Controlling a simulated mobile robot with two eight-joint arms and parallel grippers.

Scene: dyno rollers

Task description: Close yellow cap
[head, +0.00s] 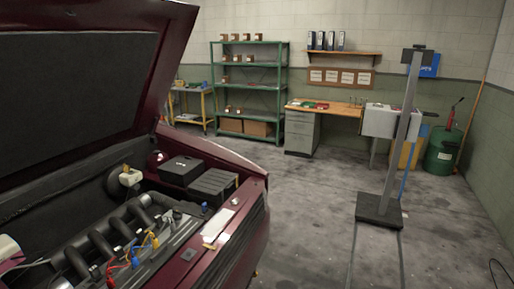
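The open engine bay of a dark red car fills the left of the head view. A small yellow part (151,240) shows among the dark curved pipes (122,228), near a blue part (135,262) and a red one (110,268). A pale yellowish cap-like piece (130,177) sits farther back, by the raised hood. I cannot tell which of these is the yellow cap, or whether it is open or shut. Neither of my grippers is in view.
The raised hood (75,90) overhangs the bay. A black box (181,170) sits at its far side. Right of the car is open concrete floor, with a grey post on a dark base (378,210). Green shelves (250,90) and a workbench (328,107) line the back wall.

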